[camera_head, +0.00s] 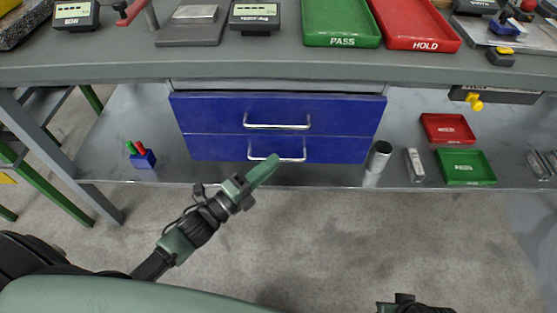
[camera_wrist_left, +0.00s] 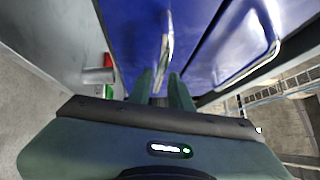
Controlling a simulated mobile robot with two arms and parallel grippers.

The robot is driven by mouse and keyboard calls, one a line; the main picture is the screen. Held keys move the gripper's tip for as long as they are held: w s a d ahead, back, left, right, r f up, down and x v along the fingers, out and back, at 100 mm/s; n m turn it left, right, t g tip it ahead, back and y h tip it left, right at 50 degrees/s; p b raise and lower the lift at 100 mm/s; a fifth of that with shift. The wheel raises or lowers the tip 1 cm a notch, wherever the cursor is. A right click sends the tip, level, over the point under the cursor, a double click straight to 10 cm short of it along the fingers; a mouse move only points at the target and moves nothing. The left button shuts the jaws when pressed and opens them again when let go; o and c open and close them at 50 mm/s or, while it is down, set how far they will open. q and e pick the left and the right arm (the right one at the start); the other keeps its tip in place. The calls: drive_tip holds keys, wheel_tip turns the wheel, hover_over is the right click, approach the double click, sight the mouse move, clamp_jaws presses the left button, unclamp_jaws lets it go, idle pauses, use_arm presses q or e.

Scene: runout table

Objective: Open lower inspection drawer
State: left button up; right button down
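The lower drawer (camera_head: 210,149) is the lower of two blue drawers under the bench; its front looks flush with the upper drawer (camera_head: 210,112). Its silver bar handle (camera_head: 291,159) is partly covered by my left gripper (camera_head: 272,163), which reaches up from the lower left. In the left wrist view, the two green fingers (camera_wrist_left: 161,84) stand apart, with the lower handle (camera_wrist_left: 166,45) seen between their tips. I cannot see clear contact. The upper handle (camera_wrist_left: 262,65) is to the right there. Only a dark part of my right arm shows at the bottom edge; its fingers are hidden.
The grey benchtop (camera_head: 130,66) overhangs the drawers. On the lower shelf (camera_head: 330,174) stand a metal cylinder (camera_head: 379,158), a red tray (camera_head: 447,129), a green tray (camera_head: 465,167) and a blue holder (camera_head: 143,159). The floor (camera_head: 330,235) before the drawers is clear.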

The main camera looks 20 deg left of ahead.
use_arm(q)
drive_tip(key=shift+x, duration=1.45)
clamp_jaws()
drive_tip(key=shift+f, duration=0.1)
